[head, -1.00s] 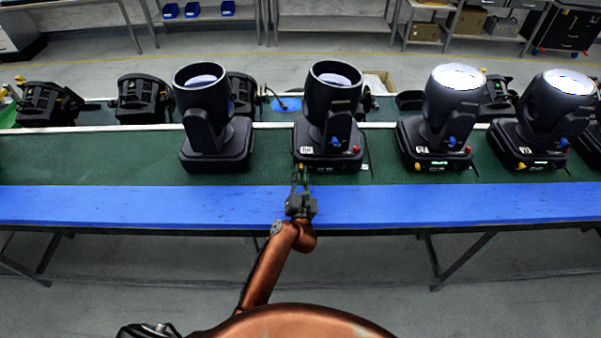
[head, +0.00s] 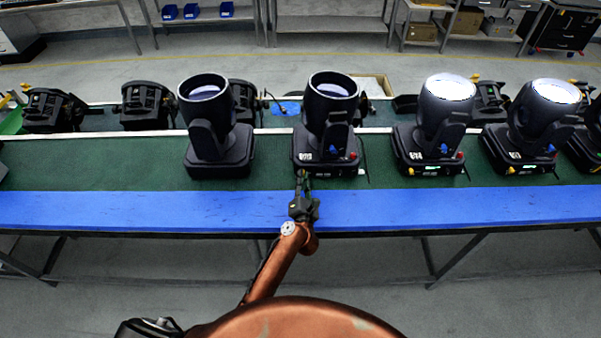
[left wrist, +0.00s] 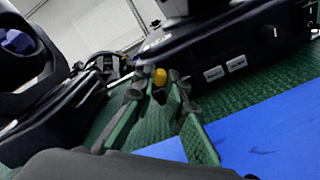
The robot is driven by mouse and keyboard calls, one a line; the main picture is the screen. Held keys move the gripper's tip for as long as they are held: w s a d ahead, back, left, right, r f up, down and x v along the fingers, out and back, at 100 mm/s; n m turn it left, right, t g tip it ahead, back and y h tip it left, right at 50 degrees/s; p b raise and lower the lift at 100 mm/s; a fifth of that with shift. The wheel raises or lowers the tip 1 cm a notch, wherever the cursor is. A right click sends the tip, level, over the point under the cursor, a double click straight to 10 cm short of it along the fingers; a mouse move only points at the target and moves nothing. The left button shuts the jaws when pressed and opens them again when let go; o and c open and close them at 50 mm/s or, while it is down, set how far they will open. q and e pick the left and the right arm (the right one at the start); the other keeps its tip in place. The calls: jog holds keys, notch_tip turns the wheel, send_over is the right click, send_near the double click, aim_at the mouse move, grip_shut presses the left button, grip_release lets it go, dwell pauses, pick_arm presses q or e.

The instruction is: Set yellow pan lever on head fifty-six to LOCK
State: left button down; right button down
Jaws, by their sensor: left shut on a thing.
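My left gripper (head: 303,177) reaches over the table's front edge to that base corner. In the left wrist view its green-padded fingertips (left wrist: 161,88) stand on either side of the yellow lever, shut on it. The fingers hide the lever in the head view. The lever's LOCK marking cannot be read. My right gripper is not in view.
More moving heads stand in the row: one (head: 216,140) to the left, and others (head: 440,125) to the right with blue, red and yellow knobs. More black units (head: 146,103) stand behind.

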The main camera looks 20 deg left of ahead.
pick_arm(q)
jog(key=m+p, duration=0.1)
jog(key=d+m+p, duration=0.1)
jog(key=m+p, duration=0.2)
jog(key=p, duration=0.1)
jog(key=shift+w+d+r+m, duration=0.15)
jog(key=shift+d+m, duration=0.1)
jog(key=shift+m, duration=0.05)
jog(key=shift+w+d+f+m+p, duration=0.1)
jog(key=shift+d+m+p, duration=0.05)
jog(key=shift+m+p, duration=0.35)
jog(key=shift+d+f+m+p, duration=0.1)
jog(key=shift+m+p, duration=0.4)
jog(key=shift+d+f+m+p, duration=0.2)
jog(key=shift+m+p, duration=0.3)
jog(key=shift+m, duration=0.3)
jog(key=shift+f, duration=0.1)
jog(key=c, duration=2)
grip_release()
jog(key=shift+o, duration=0.3)
jog(key=shift+a, duration=0.1)
